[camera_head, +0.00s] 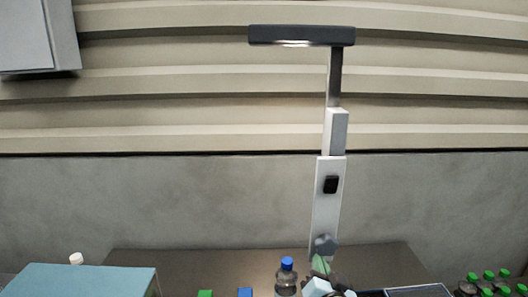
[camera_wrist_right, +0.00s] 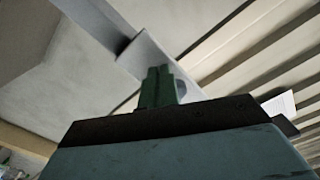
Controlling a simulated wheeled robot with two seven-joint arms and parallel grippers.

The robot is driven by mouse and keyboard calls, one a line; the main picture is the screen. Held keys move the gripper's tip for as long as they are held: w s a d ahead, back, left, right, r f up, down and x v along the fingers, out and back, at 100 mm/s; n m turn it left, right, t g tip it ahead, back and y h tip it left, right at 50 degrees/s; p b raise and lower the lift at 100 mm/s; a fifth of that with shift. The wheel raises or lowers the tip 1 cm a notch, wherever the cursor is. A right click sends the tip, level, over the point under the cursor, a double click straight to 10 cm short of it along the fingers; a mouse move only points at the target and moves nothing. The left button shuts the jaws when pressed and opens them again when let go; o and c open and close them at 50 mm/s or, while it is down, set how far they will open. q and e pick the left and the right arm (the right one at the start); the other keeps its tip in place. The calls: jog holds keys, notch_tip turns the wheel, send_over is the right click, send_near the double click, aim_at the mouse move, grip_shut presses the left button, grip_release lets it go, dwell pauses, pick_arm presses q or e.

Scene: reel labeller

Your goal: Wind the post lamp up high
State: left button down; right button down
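The post lamp stands upright at the back of the table, with its dark lamp head (camera_head: 301,36) high up and lit underneath. A dark upper post (camera_head: 334,78) comes out of a light sleeve (camera_head: 337,132), above the wider lower column (camera_head: 326,215). A grey-blue knob (camera_head: 324,244) sits low on the column. My right gripper (camera_head: 320,264) is just below the knob and overlaps its lower edge. In the right wrist view its green fingers (camera_wrist_right: 157,86) look closed together, close to the pale column (camera_wrist_right: 150,58). My left gripper is not in view.
A blue-capped bottle (camera_head: 286,278) stands left of my right gripper. A teal box (camera_head: 85,281) is at front left, and several green-capped bottles (camera_head: 488,282) are at right. A grey wall cabinet (camera_head: 38,36) hangs at upper left. The table's back (camera_head: 200,266) is mostly clear.

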jog(key=shift+w+r, duration=0.15)
jog(key=shift+r, duration=0.35)
jog(key=shift+a+f+b, duration=0.2)
jog(key=shift+f+b, duration=0.1)
jog(key=shift+b, duration=0.05)
jog(key=s+p, duration=0.2)
jog(key=s, duration=0.4)
jog(key=shift+s+f, duration=0.15)
jog(key=shift+f, duration=0.15)
jog(key=shift+d, duration=0.1)
